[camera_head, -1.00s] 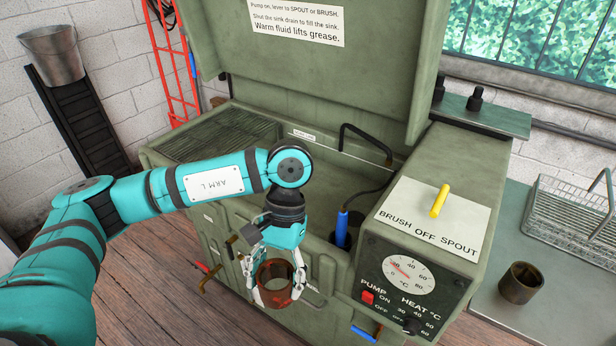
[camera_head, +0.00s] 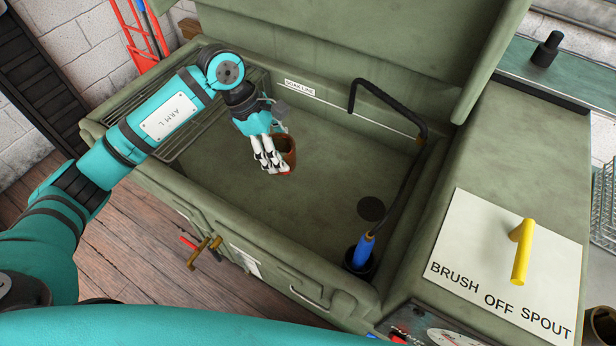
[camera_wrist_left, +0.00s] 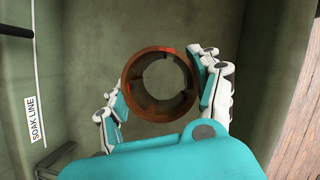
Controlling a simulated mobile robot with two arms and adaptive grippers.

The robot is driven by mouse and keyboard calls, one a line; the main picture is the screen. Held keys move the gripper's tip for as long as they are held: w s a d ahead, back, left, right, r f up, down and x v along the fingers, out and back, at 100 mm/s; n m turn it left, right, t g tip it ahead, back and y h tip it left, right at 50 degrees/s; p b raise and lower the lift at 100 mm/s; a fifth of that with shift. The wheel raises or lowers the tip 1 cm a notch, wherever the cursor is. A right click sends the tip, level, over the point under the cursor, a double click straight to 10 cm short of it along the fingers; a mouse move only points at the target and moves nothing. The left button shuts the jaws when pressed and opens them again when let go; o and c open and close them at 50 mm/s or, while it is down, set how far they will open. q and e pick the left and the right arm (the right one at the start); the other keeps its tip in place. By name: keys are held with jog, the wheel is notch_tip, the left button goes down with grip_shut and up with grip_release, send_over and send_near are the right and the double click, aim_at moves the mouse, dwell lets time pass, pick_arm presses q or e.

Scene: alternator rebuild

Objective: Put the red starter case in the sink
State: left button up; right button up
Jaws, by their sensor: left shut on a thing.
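The red starter case (camera_head: 287,147) is a rusty brown-red open cylinder with some red patches. My left gripper (camera_head: 272,160) is shut on it and holds it inside the green sink (camera_head: 330,165), toward the basin's left part. In the left wrist view I look down through the case (camera_wrist_left: 136,85), with the gripper's fingers (camera_wrist_left: 160,95) on either side of its wall. The sink floor shows through its bore. I cannot tell whether the case touches the floor. My right gripper is not in view.
A black spout (camera_head: 390,105) arches over the back right of the basin. A blue-handled brush (camera_head: 363,251) stands at the front right, near the dark drain (camera_head: 371,208). A wire rack (camera_head: 185,125) lies at the left. The basin's middle is clear.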

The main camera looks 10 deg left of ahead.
pick_arm(q)
jog(key=f+n, duration=0.1)
jog(key=f, duration=0.1)
jog(key=w+f, duration=0.1)
jog(key=f, duration=0.1)
jog(key=w+f+n+t, duration=0.1)
jog(key=f, duration=0.1)
jog(key=shift+a+f+n+p, duration=0.1)
jog(key=shift+a+n+p, duration=0.1)
jog(key=shift+n+p, duration=0.15)
jog(key=shift+f, duration=0.55)
notch_tip(320, 180, down, 4)
jog(key=shift+r+p, duration=0.25)
jog(key=shift+p, duration=0.05)
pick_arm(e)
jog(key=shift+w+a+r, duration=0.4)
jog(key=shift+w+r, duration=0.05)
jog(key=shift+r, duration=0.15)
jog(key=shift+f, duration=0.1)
pick_arm(q)
jog(key=o, duration=1.3)
jog(key=shift+s+f, duration=0.1)
jog(key=shift+f, duration=0.1)
jog(key=shift+c, duration=0.2)
jog(key=o, duration=0.5)
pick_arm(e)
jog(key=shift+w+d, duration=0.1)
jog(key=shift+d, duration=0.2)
